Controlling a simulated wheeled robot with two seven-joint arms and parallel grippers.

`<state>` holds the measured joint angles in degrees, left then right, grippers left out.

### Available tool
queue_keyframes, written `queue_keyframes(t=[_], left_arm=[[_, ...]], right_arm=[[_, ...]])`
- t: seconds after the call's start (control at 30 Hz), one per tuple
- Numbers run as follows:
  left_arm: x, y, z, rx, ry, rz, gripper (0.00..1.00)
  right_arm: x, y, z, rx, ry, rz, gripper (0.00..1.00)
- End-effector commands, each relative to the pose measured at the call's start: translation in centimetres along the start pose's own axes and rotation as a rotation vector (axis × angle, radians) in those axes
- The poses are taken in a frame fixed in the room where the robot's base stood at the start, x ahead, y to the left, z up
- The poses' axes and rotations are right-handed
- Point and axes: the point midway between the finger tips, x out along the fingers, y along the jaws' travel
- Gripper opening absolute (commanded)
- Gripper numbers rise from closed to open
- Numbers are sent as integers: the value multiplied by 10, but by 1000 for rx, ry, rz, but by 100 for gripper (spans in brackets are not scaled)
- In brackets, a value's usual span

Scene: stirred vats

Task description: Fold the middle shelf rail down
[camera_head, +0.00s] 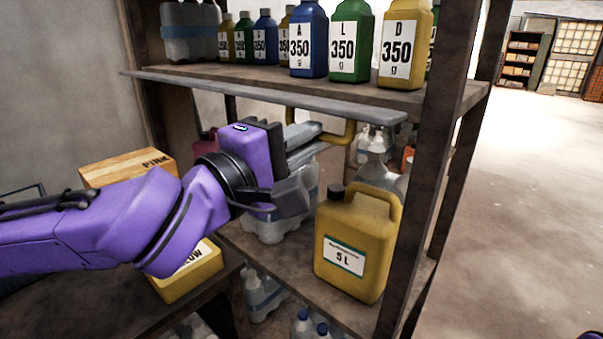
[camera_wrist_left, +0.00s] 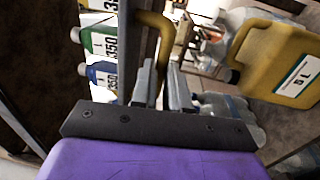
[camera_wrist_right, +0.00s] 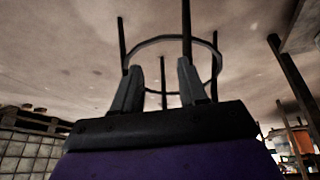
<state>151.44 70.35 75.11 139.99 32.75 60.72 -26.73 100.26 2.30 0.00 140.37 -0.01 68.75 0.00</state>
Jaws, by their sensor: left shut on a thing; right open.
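A long grey rail (camera_head: 260,96) runs along the front edge of the shelf that carries the small bottles. A yellow bent handle (camera_head: 348,133) hangs below it, near its right part. My left gripper (camera_head: 308,138) reaches in from the left under the rail, its fingers shut on the handle. In the left wrist view the handle (camera_wrist_left: 166,38) runs down between the fingertips (camera_wrist_left: 164,75), beside the grey rail (camera_wrist_left: 126,45). Part of the handle is hidden by the fingers. My right gripper (camera_wrist_right: 160,85) is open and empty, seen in the right wrist view.
Blue, green and yellow bottles (camera_head: 398,50) stand on the shelf above the rail. A yellow 5 L jug (camera_head: 355,245) and clear bottles stand on the shelf below. Open floor (camera_head: 530,200) lies to the right.

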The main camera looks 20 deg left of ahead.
Motion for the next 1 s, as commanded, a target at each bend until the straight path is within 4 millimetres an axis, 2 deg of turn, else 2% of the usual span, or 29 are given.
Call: queue_keyframes(t=[0.03,0.2,0.7,0.73,0.8,1.0], left_arm=[[0,-6,-1,0,2,18,0],[2,-5,-1,0,2,56,0],[3,-1,-1,-1,2,73,0],[3,-1,-1,-1,2,73,24],[3,-2,-1,-1,2,72,40],[2,-2,-1,0,1,71,40]], right_arm=[[11,-1,4,0,0,0,43],[20,-2,8,0,0,0,43],[21,-2,9,0,0,0,43],[21,-2,9,0,0,0,43],[21,-2,9,0,0,0,43],[21,-2,9,0,0,0,43]])
